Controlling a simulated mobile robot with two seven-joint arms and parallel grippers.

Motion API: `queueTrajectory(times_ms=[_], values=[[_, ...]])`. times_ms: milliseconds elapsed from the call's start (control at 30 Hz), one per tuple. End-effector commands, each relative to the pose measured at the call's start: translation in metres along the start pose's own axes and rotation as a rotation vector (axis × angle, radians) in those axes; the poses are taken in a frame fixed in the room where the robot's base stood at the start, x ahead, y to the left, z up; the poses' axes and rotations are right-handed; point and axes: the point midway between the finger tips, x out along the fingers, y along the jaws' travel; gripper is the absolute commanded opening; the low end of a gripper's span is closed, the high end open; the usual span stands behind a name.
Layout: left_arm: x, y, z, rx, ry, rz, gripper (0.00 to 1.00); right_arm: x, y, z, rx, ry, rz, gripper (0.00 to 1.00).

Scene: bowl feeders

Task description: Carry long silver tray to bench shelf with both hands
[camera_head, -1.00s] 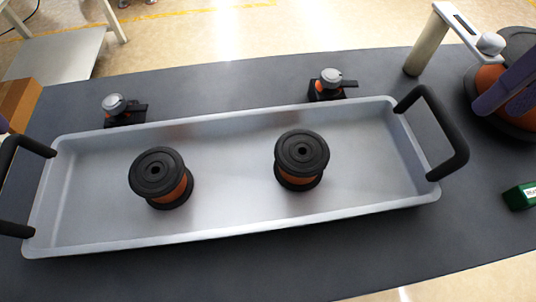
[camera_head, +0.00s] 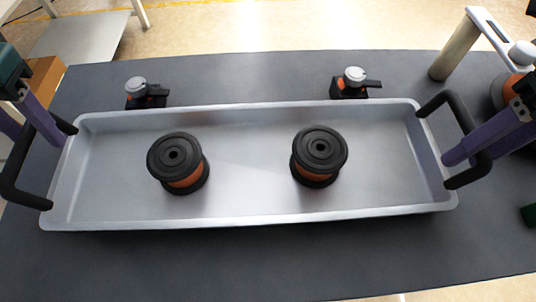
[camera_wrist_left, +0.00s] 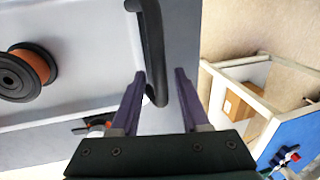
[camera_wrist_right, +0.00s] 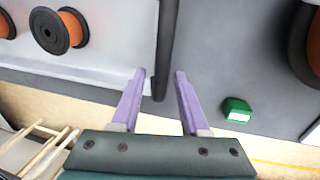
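The long silver tray (camera_head: 250,213) lies on a dark bench, with a black handle at each end. Two black-and-orange spools (camera_head: 180,165) (camera_head: 319,155) stand in it. My left gripper (camera_wrist_left: 157,80) is open at the left handle (camera_head: 18,170); in the left wrist view the black bar (camera_wrist_left: 155,50) runs between its purple fingertips. My right gripper (camera_wrist_right: 161,78) is open at the right handle (camera_head: 452,100); in the right wrist view the dark bar (camera_wrist_right: 166,45) reaches between its fingertips. I see no finger closed on either bar.
Two small grey-topped devices (camera_head: 137,86) (camera_head: 354,76) stand behind the tray. A post with a white arm (camera_head: 455,48) and a round orange-and-black object (camera_head: 505,90) are at right. A green box (camera_wrist_right: 237,109) lies right of the tray. Bare bench (camera_head: 270,265) lies in front.

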Motion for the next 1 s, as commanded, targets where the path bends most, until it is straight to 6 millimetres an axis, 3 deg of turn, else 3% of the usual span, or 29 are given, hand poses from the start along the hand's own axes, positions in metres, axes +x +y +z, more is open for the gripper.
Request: queueTrajectory(times_ms=[33, 400, 1000], values=[[-0.0001, 0.0000, 0.0000, 0.000, 0.000, 0.000, 0.39, -0.0002, -0.0001, 0.0001, 0.000, 0.000, 0.000, 0.38], [-0.0003, -0.0001, 0.0000, 0.000, 0.000, 0.000, 0.00, -0.0005, -0.0002, 0.0002, 0.000, 0.000, 0.000, 0.00], [-0.0005, -0.0002, -0.0001, 0.000, 0.000, 0.000, 0.00, -0.0007, 0.0000, 0.0003, 0.000, -0.001, 0.000, 0.00]])
